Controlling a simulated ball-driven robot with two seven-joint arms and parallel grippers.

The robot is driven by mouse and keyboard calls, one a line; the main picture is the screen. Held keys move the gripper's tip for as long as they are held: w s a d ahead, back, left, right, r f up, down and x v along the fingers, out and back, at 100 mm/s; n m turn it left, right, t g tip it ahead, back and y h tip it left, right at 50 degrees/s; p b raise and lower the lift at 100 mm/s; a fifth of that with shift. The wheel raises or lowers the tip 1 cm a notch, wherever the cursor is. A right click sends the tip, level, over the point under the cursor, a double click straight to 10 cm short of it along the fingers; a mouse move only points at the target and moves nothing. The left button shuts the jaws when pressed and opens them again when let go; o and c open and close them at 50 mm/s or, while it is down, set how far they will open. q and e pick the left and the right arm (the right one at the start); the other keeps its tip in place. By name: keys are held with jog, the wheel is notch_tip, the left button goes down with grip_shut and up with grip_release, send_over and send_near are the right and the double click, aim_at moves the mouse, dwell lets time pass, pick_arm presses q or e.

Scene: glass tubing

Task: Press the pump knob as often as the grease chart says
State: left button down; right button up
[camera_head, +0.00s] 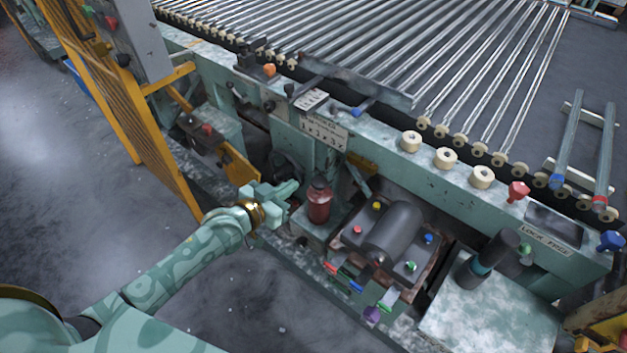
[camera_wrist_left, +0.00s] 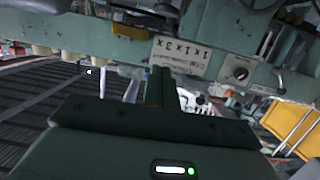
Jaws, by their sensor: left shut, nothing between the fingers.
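A red canister (camera_head: 319,203) with a dark rounded top (camera_head: 319,183) stands on a green ledge at the front of the machine; this looks like the pump and its knob. My left gripper (camera_head: 294,186) is shut and empty, just left of the dark top, and I cannot tell whether it touches. In the left wrist view its closed fingers (camera_wrist_left: 160,86) point toward the machine front; the canister is not clear there. A pale plate with printed marks (camera_head: 324,131), perhaps the grease chart, is fixed above the canister. It also shows upside down in the wrist view (camera_wrist_left: 180,56); I cannot read it surely.
A grey motor (camera_head: 393,232) with coloured buttons stands right of the canister. A black cylinder (camera_head: 497,254) stands further right. Glass tubes (camera_head: 370,45) lie on rollers behind. A yellow guard (camera_head: 130,110) stands at left. Open floor (camera_head: 235,310) lies in front.

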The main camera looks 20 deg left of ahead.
aim_at(314, 187)
pick_arm(q)
jog(key=shift+w, duration=0.1)
